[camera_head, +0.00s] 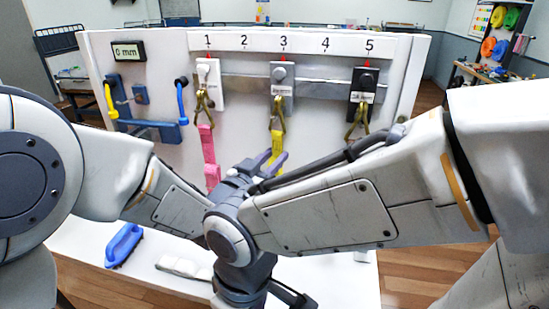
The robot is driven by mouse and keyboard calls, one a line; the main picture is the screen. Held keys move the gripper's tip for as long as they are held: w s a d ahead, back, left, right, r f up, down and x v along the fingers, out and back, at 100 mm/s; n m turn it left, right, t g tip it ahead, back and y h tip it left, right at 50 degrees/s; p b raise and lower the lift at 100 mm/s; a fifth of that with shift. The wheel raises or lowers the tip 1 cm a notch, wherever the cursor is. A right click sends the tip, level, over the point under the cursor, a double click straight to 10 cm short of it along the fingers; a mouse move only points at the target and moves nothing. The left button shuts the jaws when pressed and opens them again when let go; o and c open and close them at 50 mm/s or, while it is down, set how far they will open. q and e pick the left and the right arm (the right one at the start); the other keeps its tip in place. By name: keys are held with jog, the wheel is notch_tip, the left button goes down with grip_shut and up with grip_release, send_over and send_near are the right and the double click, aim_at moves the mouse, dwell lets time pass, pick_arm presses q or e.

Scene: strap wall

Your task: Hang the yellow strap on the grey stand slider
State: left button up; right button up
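The yellow strap (278,142) hangs in front of the wall panel, just below the brass hook (279,112) under the grey slider (283,78) at number 3. I cannot tell whether the strap's top is in the hook. My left gripper (272,162) has purple fingers at the strap, with yellow showing between and below them. It looks shut on the strap. My arms hide the strap's lower end. My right gripper's fingers are not clear; only dark parts show low in the middle, behind the crossing arm links.
A white slider (209,80) at number 1 has a pink strap (209,150) below its hook. A black slider (363,88) stands at 5. A blue bracket (160,130) is at the panel's left. A blue handled item (124,245) and white pieces (185,268) lie on the white ledge.

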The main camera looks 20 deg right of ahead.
pick_arm(q)
jog(key=o, duration=0.4)
jog(key=shift+c, duration=0.2)
jog(key=shift+s+a, duration=0.3)
jog(key=shift+a, duration=0.05)
jog(key=b+v, duration=0.3)
jog(key=v, duration=0.6)
jog(key=s+a+f+n+g+y, duration=0.2)
jog(key=s+a+f+g+y, duration=0.25)
jog(key=a+f+y, duration=0.5)
jog(key=s+a+f+g+y, duration=0.1)
jog(key=s+a+f+g, duration=0.1)
jog(key=s, duration=0.5)
jog(key=s+a+f+g+y, duration=0.1)
jog(key=s+a+f+g, duration=0.2)
jog(key=s+a+g, duration=0.2)
jog(key=s, duration=0.3)
jog(key=shift+a+y, duration=0.35)
